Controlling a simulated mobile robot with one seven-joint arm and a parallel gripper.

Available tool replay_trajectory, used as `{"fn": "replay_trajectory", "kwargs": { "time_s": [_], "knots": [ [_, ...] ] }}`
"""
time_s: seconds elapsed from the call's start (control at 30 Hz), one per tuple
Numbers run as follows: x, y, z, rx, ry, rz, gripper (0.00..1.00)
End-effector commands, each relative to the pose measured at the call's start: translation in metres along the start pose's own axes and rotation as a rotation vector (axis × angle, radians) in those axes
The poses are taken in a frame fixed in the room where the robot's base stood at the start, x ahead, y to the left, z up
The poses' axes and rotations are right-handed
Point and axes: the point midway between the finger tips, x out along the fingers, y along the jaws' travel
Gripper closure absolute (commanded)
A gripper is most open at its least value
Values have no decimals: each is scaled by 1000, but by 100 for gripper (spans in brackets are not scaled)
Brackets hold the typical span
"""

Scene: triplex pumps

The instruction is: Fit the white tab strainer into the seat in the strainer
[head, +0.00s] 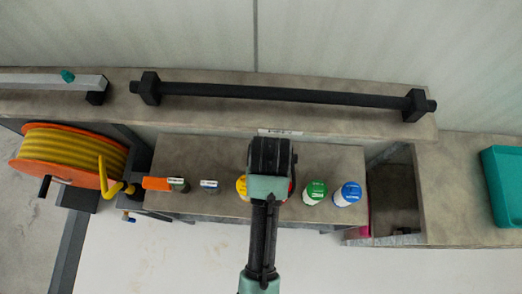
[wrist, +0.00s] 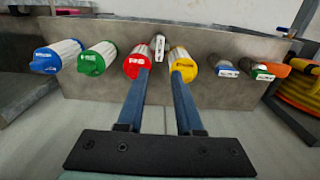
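My gripper shows in the wrist view (wrist: 160,73) with its two blue fingers apart and nothing clearly held between them. The fingertips overlap the near ends of a red-capped cylinder (wrist: 137,62) and a yellow-capped cylinder (wrist: 183,66); I cannot tell whether they touch. A narrow part with a white end (wrist: 159,46) lies beyond, between those two. Another small part with a pale, dark-lettered end (wrist: 226,68) lies to the right. I cannot tell which is the white tab strainer, and no seat is identifiable. In the head view my gripper (head: 269,165) hides the middle of the row.
A green-capped cylinder (head: 315,192) and a blue-capped one (head: 348,193) stand on the grey bench (head: 190,155). An orange part (head: 157,184) lies at its left end. An orange reel (head: 60,178) stands left, a teal bin (head: 503,180) right, and a black bar (head: 280,93) behind.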

Motion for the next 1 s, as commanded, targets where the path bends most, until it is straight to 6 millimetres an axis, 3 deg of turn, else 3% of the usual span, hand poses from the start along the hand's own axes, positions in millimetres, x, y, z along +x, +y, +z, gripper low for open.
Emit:
{"fn": "replay_trajectory", "kwargs": {
  "time_s": [0.17,0.43,0.73,1.0],
  "knots": [
    [10,2,-2,-21,10,5,65],
    [60,2,-2,-19,7,5,65],
    [84,1,-3,-19,9,5,65],
    [121,-2,-4,-18,10,5,65]
  ]
}}
